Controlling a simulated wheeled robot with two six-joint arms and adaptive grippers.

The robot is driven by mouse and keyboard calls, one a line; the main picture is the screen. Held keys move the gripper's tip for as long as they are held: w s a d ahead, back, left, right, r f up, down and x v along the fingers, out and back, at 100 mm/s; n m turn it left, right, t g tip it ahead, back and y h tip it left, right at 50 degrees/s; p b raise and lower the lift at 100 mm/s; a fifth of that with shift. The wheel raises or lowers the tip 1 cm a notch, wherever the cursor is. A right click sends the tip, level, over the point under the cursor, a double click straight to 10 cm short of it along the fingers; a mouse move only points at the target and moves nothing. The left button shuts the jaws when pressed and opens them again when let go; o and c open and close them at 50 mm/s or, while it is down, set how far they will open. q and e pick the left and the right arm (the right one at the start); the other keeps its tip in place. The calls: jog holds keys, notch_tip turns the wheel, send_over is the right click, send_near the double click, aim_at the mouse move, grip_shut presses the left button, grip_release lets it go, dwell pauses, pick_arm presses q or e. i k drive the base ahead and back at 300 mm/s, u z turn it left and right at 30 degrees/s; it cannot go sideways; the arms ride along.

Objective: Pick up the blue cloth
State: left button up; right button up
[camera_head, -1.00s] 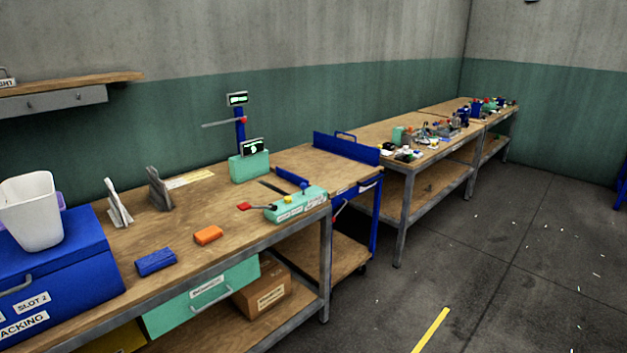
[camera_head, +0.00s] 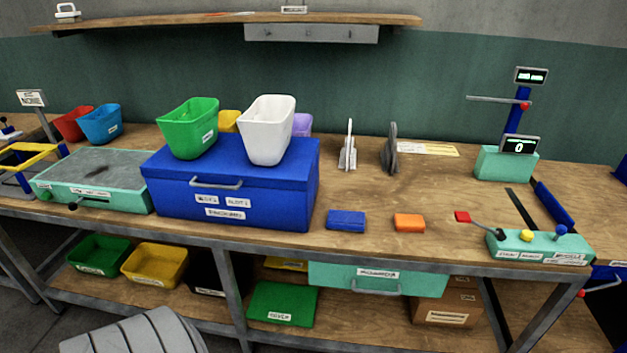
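The blue cloth (camera_head: 346,221) is a small folded-looking block lying flat near the front edge of the wooden workbench (camera_head: 330,182). It is just right of the large blue box. An orange cloth-like block (camera_head: 409,223) lies to its right, apart from it. Neither of my grippers shows in the head view, and nothing touches the blue cloth.
The blue box (camera_head: 232,215) carries a green bin (camera_head: 188,128) and a white bin (camera_head: 267,130). A teal control box with levers (camera_head: 540,247) stands at the right front. Grey upright plates (camera_head: 391,150) stand behind the cloth. The bench around the cloth is clear.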

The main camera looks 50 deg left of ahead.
aim_at(343, 221)
jog(key=u, duration=1)
jog(key=i, duration=0.85)
jog(key=u, duration=0.75)
